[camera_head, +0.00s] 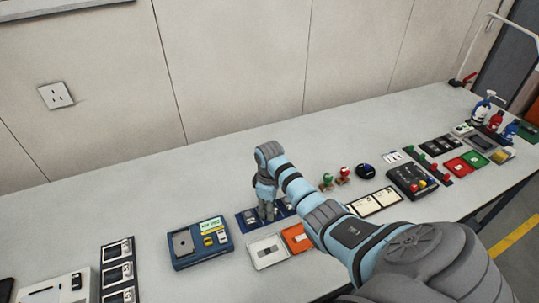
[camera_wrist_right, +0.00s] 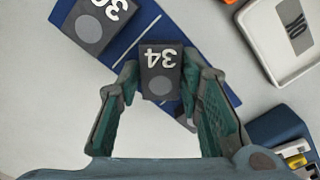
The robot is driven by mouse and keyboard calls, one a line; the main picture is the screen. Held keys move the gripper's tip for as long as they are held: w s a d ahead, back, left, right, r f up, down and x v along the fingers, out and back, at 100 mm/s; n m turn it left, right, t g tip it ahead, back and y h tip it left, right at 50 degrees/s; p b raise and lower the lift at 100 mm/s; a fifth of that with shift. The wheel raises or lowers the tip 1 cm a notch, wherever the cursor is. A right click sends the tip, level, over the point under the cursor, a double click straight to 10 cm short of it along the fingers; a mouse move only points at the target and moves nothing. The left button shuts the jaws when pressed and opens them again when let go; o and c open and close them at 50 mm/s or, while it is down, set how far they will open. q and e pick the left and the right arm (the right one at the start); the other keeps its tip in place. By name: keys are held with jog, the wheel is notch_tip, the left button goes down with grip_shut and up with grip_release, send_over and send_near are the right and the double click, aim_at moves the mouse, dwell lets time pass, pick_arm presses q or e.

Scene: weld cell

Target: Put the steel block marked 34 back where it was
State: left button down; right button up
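The dark steel block marked 34 (camera_wrist_right: 161,60) is between the fingers of my right gripper (camera_wrist_right: 161,88) in the right wrist view. The fingertips close in on its two sides. The block sits square to the gripper and turned relative to the blue mat (camera_wrist_right: 146,22) behind it. How high it is above the mat I cannot tell. In the head view my right gripper (camera_head: 267,208) points down over the blue mat (camera_head: 243,217), and the block is not clear there. My left gripper is not in view.
Another dark block (camera_wrist_right: 93,22), its number partly cut off, is on the mat. A white tray (camera_head: 267,252), an orange tray (camera_head: 297,238) and a blue case (camera_head: 200,251) stand close by. Small red and green items (camera_head: 335,180) are to the right. The table behind is clear.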

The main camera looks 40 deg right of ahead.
jog(key=shift+o, duration=1.1)
jog(key=shift+r, duration=0.1)
notch_tip(320, 180, up, 12)
jog(key=p, duration=0.2)
jog(key=shift+r, duration=0.15)
